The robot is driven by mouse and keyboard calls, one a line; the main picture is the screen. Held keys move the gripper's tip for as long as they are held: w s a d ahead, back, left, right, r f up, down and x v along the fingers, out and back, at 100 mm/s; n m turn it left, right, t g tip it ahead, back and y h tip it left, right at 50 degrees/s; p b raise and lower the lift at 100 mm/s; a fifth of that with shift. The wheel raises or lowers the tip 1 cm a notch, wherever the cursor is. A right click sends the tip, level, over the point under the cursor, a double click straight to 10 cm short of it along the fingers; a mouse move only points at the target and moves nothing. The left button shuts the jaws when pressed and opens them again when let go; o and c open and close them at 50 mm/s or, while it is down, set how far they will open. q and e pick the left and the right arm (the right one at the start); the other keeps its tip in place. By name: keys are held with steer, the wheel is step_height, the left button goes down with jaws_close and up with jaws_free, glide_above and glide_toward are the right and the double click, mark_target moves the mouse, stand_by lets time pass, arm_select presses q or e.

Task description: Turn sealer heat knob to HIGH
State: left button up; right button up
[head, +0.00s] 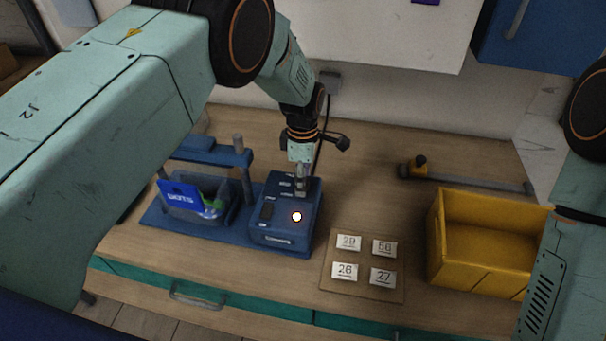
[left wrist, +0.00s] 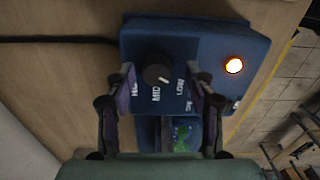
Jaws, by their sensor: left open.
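The blue sealer control box (head: 285,225) stands on the wooden table, with a lit orange-white lamp (head: 297,216) on its face. My left gripper (head: 301,187) points down over the box's upper part. In the left wrist view, the black heat knob (left wrist: 157,68) sits between the two fingers of my open left gripper (left wrist: 164,80), with space at both sides. A small pale mark on the knob faces the MID and LOW labels; its exact setting is hard to tell. The HIGH label is partly hidden by a finger. My right gripper is out of view.
A blue sealer frame holds a bin (head: 193,205) of packets left of the box. Numbered cards (head: 345,271) lie on a board to the right, beside a yellow crate (head: 437,245). A black cable (left wrist: 60,40) runs from the box. The table behind the crate holds a rod-like tool (head: 465,179).

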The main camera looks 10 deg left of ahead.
arm_select(q)
steer(key=shift+w+a+f, duration=0.25)
steer(key=shift+a+f, duration=0.05)
steer(key=shift+s+d+r, duration=0.15)
steer(key=shift+s+d, duration=0.05)
steer(key=shift+d, duration=0.05)
steer(key=c, duration=0.5)
steer(key=shift+a, duration=0.1)
jaws_close()
